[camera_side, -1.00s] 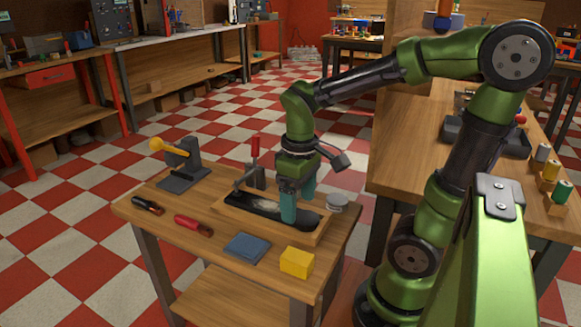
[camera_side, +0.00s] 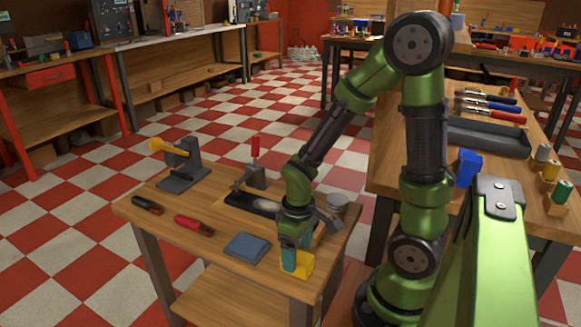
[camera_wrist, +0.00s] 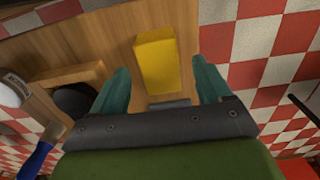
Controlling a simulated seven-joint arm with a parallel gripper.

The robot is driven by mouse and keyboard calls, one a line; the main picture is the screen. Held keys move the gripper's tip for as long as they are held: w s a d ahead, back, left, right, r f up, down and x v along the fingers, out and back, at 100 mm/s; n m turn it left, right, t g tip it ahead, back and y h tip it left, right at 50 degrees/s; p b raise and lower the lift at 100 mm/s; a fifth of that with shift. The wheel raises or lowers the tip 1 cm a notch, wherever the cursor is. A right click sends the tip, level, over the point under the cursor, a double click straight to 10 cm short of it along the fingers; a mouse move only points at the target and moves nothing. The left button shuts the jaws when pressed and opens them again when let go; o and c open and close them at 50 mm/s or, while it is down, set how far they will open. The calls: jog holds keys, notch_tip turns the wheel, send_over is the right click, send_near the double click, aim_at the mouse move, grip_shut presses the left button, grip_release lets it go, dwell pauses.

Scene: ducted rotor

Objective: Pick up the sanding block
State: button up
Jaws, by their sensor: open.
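The sanding block, a plain yellow block (camera_side: 303,265), lies on the small wooden table near its front right corner. It also shows in the wrist view (camera_wrist: 157,62), in the gap between my fingers. My gripper (camera_side: 289,262) points down at the block, its green fingers partly hiding it in the side view. In the wrist view my gripper (camera_wrist: 160,75) is open, with one finger to each side of the block and a visible gap at both sides. I cannot tell how far the fingertips are above the tabletop.
A blue-grey pad (camera_side: 247,246) lies left of the block. A red-handled tool (camera_side: 193,225) and a grey stand (camera_side: 183,170) are further left.

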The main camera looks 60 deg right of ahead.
jog(key=shift+f, duration=1.45)
jog(key=shift+c, duration=0.2)
jog(key=c, duration=1)
notch_tip(320, 180, up, 10)
jog(key=shift+r, duration=0.1)
